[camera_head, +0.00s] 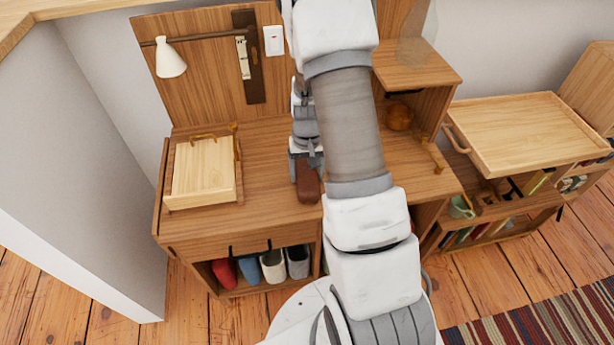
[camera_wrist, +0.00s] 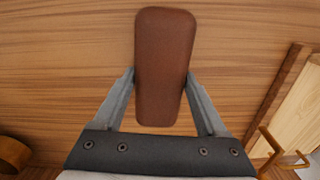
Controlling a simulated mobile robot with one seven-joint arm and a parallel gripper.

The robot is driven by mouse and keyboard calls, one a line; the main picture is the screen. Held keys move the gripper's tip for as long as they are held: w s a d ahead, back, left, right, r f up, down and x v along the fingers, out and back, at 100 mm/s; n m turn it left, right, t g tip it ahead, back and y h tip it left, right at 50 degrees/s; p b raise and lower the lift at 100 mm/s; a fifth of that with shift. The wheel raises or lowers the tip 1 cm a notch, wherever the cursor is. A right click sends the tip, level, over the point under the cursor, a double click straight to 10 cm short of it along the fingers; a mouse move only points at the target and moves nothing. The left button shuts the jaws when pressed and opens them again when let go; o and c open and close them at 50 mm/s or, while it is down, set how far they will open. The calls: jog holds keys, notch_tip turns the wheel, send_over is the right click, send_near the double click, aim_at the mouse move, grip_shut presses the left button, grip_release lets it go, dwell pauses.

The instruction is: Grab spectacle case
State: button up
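The spectacle case (camera_head: 308,183) is a long, brown, rounded case at the front middle of the wooden desk (camera_head: 265,190). In the wrist view, the case (camera_wrist: 163,62) lies lengthwise between the two grey fingers of my gripper (camera_wrist: 162,76). Both fingertips meet the long sides of the case, with no visible gap, so my gripper looks shut on it. In the head view my gripper (camera_head: 306,160) points down at the case, and my arm covers part of the desk behind it. Whether the case touches the desktop is hard to tell.
A light wooden box (camera_head: 203,172) stands on the desk's left. A white lamp (camera_head: 171,60) hangs from the back panel. A shelf unit (camera_head: 420,65) with a round wooden object (camera_head: 400,116) is at right. Slippers (camera_head: 272,266) sit below. A tray (camera_head: 525,130) stands further right.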

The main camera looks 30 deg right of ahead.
jog(key=c, duration=0.8)
jog(key=shift+o, duration=0.2)
